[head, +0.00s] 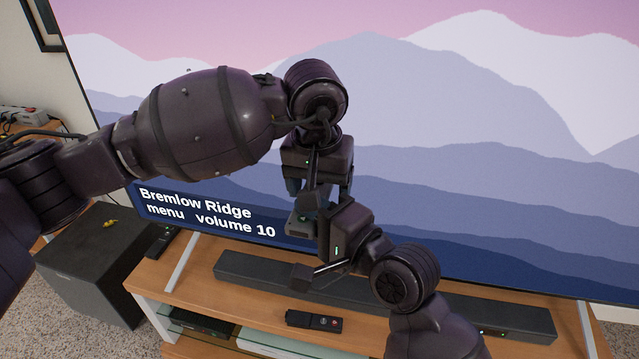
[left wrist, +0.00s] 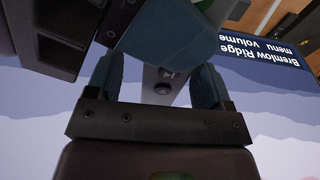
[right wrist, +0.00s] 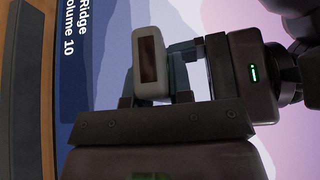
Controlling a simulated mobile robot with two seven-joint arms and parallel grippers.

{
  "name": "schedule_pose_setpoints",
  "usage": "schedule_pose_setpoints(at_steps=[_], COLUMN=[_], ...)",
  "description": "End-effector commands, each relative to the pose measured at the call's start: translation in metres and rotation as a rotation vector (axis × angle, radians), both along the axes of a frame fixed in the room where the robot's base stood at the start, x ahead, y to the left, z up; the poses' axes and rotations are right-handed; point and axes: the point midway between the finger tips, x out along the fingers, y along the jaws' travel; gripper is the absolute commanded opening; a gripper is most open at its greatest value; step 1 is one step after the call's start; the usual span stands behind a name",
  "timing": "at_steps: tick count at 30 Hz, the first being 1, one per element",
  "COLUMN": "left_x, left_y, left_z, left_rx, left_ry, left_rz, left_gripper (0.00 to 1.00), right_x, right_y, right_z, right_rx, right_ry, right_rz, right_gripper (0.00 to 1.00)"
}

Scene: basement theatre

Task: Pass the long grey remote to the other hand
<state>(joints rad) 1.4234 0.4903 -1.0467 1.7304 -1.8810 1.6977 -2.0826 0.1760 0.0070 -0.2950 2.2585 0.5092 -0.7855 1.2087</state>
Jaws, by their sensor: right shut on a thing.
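The long grey remote (right wrist: 150,62) is in the right gripper's jaws (right wrist: 155,90); its end with a dark window faces the right wrist camera. In the left wrist view, its buttoned grey face (left wrist: 163,82) lies between my left gripper's two blue fingers (left wrist: 155,85). A gap shows beside the left-hand finger, so the left gripper is open around the remote. In the head view, my left gripper (head: 318,190) points down from above, and my right gripper (head: 308,228) meets it from the lower right. The arms hide most of the remote there.
A large television screen (head: 480,150) stands close behind the grippers. Below are a soundbar (head: 480,313) and a wooden stand (head: 225,300) with a black remote (head: 313,320) on it. A dark speaker box (head: 85,265) stands at left.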

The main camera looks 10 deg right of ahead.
Motion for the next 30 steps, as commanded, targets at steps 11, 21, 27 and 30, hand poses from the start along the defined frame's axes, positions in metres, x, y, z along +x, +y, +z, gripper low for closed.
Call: schedule_pose_setpoints(at_steps=[11, 21, 27, 30], left_x=[-0.001, -0.002, -0.001, -0.001], left_y=[-0.001, -0.002, -0.002, -0.001], left_z=[0.000, 0.001, 0.001, 0.001], left_rx=[-0.002, -0.004, -0.004, -0.004], left_ry=[0.002, 0.002, 0.002, 0.001], left_rz=[-0.003, -0.003, -0.002, -0.002], left_gripper=[0.21, 0.16, 0.16, 0.16], right_x=[0.000, 0.000, -0.003, -0.011], right_y=[0.001, 0.001, -0.002, -0.009], right_z=[0.000, 0.000, -0.001, -0.001], right_rx=[0.001, -0.001, -0.001, -0.001], right_ry=[-0.001, 0.001, 0.002, 0.001], right_rz=[0.002, 0.002, 0.001, 0.000], right_gripper=[0.00, 0.50, 0.50, 0.50])
